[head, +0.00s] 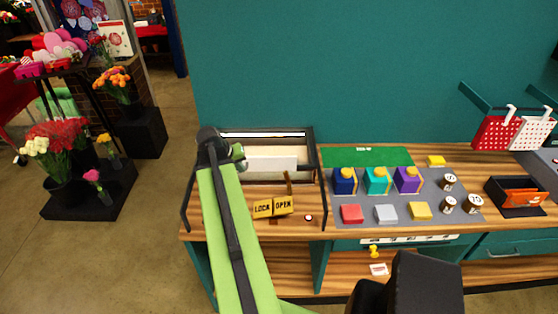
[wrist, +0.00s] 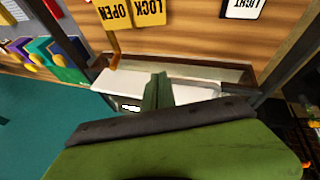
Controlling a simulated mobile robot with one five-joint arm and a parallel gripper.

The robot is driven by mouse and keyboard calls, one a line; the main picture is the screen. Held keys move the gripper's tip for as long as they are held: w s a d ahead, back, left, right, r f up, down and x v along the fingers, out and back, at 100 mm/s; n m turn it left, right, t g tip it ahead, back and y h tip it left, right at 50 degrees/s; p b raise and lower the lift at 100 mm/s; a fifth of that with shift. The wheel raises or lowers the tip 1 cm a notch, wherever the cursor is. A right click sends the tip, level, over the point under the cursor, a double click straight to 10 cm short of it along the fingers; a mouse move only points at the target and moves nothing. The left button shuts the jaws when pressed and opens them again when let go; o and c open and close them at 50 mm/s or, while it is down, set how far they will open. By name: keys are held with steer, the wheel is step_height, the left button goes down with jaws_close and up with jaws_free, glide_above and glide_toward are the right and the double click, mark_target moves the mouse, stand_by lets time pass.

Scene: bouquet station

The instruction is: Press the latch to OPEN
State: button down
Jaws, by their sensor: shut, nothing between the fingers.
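A thin brown latch lever (head: 288,183) stands upright just behind the yellow OPEN plate (head: 284,205), which sits beside the yellow LOCK plate (head: 262,209). In the wrist view the lever (wrist: 113,48) shows at the upper left, below the upside-down OPEN and LOCK plates. My gripper (head: 240,156) is shut and empty, over the left part of a dark-framed box with a white panel (head: 275,164). In the wrist view its green fingertips (wrist: 158,90) are together over the white panel, to the right of the lever and apart from it.
A dark post (head: 323,190) rises at the box's right side. Right of it, blue, teal and purple packages (head: 376,181) and coloured blocks stand on a grey mat. A small white-topped button (head: 308,217) lies near the counter's front edge. A teal wall is behind.

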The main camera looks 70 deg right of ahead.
steer(key=s+d+r+m, duration=0.1)
steer(key=s+d+r, duration=0.1)
steer(key=s+d, duration=0.2)
steer(key=shift+s+d+g, duration=0.3)
steer(key=shift+s+d, duration=0.05)
steer(key=shift+s, duration=0.7)
steer(key=s+d+f+b, duration=0.5)
steer(key=d+f+b, duration=0.2)
steer(key=f+b, duration=0.2)
steer(key=shift+f, duration=0.4)
